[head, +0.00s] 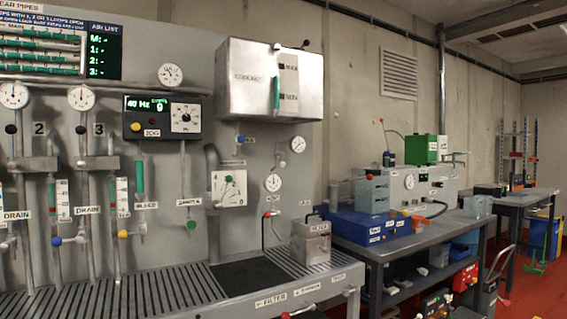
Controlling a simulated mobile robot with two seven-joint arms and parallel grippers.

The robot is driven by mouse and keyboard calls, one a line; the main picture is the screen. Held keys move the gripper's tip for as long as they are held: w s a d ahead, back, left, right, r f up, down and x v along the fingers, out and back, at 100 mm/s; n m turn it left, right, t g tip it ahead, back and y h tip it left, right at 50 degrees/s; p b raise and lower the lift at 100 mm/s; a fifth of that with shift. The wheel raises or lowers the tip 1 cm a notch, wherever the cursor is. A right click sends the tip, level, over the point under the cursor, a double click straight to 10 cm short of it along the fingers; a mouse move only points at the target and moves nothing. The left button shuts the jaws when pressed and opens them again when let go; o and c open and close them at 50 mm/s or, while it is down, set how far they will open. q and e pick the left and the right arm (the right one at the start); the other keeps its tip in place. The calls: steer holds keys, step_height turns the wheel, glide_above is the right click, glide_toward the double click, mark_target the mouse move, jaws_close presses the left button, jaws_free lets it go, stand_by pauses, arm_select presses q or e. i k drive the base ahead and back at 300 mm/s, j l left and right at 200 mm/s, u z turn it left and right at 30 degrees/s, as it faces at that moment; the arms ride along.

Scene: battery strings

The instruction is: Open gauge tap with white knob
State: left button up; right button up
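A small pale knob (81,163) shows on the pipework of the column marked 3, under a round white gauge (81,98). A dark knob (81,130) sits between that gauge and the pale knob. At this size I cannot tell whether the pale knob belongs to the gauge's tap, or how its handle is turned. Another gauge (14,95) at the far left has a dark knob (11,129) below it. Neither of my grippers is in view.
A grooved bench top (150,296) runs below the panel, with a grey metal can (311,243) at its right end. A steel box (250,80) juts from the panel. A workbench (440,232) with equipment stands right; red floor (535,285) shows beyond.

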mark_target(282, 154)
steer(key=i+l+u, duration=0.1)
steer(key=i+l, duration=0.35)
steer(key=i+l+u, duration=0.1)
steer(key=i+l, duration=0.4)
steer(key=i+l+u, duration=0.15)
steer(key=i+l, duration=0.25)
steer(key=l, duration=0.25)
